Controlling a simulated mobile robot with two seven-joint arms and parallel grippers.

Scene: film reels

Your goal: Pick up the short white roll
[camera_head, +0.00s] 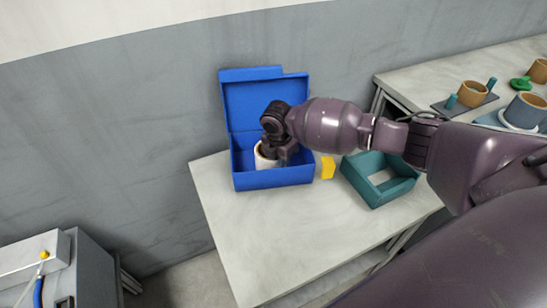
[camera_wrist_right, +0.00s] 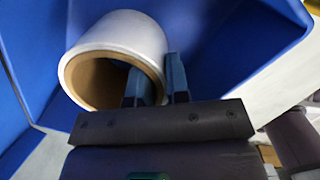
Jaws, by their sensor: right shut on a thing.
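The short white roll (camera_head: 264,158) stands inside the blue box (camera_head: 274,181), toward its left part. In the right wrist view the white roll (camera_wrist_right: 118,42) shows a brown inner core. My right gripper (camera_head: 281,153) reaches down into the box. In the right wrist view my right gripper (camera_wrist_right: 160,82) is shut on the roll's wall, with one finger inside the core and the other outside. I cannot tell whether the roll touches the box floor. My left gripper is not in view.
The blue box's lid stands open at the back. A yellow block (camera_head: 327,167) and a teal open frame-like tray (camera_head: 377,199) are right of the box. The front of the pale table (camera_head: 270,235) is clear. Another table (camera_head: 415,83) at the right holds several rolls.

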